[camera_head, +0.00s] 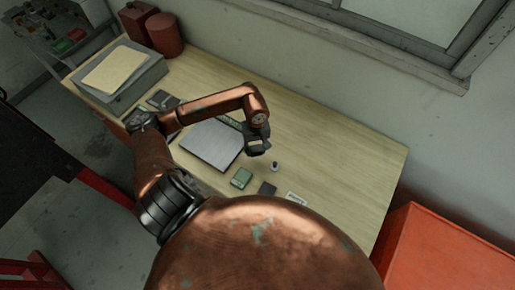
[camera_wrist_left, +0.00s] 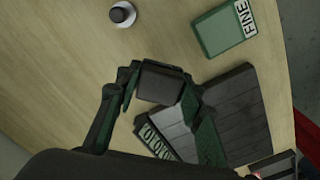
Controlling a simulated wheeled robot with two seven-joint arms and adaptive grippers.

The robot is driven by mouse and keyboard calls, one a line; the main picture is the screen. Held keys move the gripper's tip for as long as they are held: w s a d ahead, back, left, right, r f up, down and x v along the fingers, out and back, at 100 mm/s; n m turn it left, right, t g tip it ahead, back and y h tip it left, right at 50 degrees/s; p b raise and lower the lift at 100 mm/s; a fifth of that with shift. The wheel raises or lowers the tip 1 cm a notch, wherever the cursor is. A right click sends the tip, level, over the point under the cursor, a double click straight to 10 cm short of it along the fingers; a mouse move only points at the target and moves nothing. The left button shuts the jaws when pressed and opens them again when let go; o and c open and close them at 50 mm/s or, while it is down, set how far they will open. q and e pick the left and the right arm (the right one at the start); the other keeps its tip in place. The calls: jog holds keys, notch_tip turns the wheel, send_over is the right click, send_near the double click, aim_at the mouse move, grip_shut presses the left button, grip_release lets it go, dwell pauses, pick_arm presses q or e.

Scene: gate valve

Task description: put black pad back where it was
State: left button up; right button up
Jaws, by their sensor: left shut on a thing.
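My left gripper (camera_head: 257,148) is above the wooden bench, close to the right end of the grey plate. In the left wrist view its two fingers (camera_wrist_left: 163,97) are shut on a small dark block, which looks like the black pad (camera_wrist_left: 160,84). The pad is held between the fingertips, with bare wood showing beyond it. In the head view the gripper is too dark to make out the pad. My right gripper is not in view.
On the bench (camera_head: 340,160) are a grey plate (camera_head: 208,144), a green block (camera_head: 241,178) marked FINE in the wrist view, a small knob (camera_head: 274,167), a flat dark piece (camera_head: 267,188) and a white label (camera_head: 297,198). The bench's right side is clear.

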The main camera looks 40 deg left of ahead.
aim_at(257, 147)
pick_arm(q)
jog(key=w+f, duration=0.1)
jog(key=w+a+f, duration=0.1)
jog(key=f, duration=0.1)
jog(key=shift+w+a+p, duration=0.1)
jog(key=shift+w+p, duration=0.1)
jog(key=shift+p, duration=0.2)
notch_tip(257, 147, down, 2)
jog(key=shift+f+p, duration=0.1)
jog(key=shift+p, duration=0.65)
jog(key=shift+f, duration=0.35)
jog(key=shift+w+f, duration=0.1)
jog(key=shift+f, duration=0.3)
jog(key=o, duration=1.3)
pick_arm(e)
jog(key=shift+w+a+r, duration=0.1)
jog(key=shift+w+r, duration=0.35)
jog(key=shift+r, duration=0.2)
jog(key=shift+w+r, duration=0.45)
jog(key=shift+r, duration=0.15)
pick_arm(q)
jog(key=shift+r, duration=0.1)
